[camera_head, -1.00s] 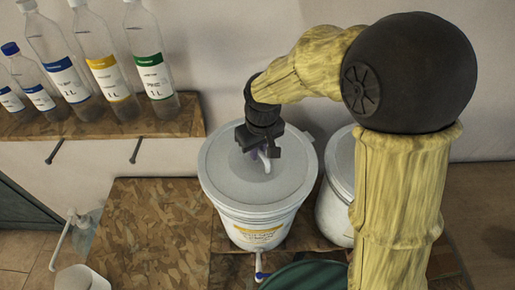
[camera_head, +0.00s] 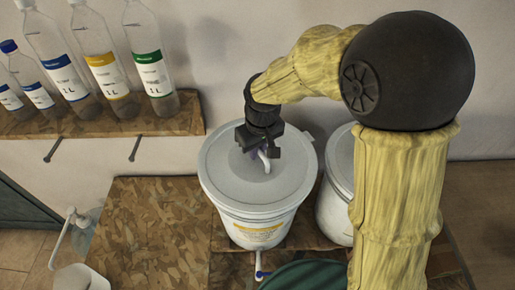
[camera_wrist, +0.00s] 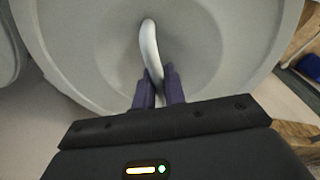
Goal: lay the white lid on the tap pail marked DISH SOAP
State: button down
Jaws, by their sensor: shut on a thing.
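The white lid (camera_head: 226,178) lies over the top of a white tap pail (camera_head: 256,229) with a yellow-marked label and a blue-and-white tap (camera_head: 261,272) low at its front. The label's words are too small to read. The lid looks level and its rim appears to meet the pail's rim all round the visible side. My gripper (camera_head: 263,157) is above the lid's middle and is shut on its white curved handle. In the wrist view the purple fingertips (camera_wrist: 159,92) pinch the handle (camera_wrist: 148,42), with the grey-white lid (camera_wrist: 205,45) filling the background.
A second white pail (camera_head: 335,215) stands close at the right, partly behind my arm. Several labelled bottles stand on a wooden shelf (camera_head: 150,127) at upper left. A pump bottle (camera_head: 78,240) is at lower left. The wooden board (camera_head: 150,230) left of the pail is clear.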

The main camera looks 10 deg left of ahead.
jog(key=shift+f, duration=0.4)
dwell(0.5)
jog(key=c, duration=0.9)
grip_release()
jog(key=shift+r+p, duration=2.7)
jog(key=shift+r, duration=0.85)
jog(key=shift+f, duration=0.1)
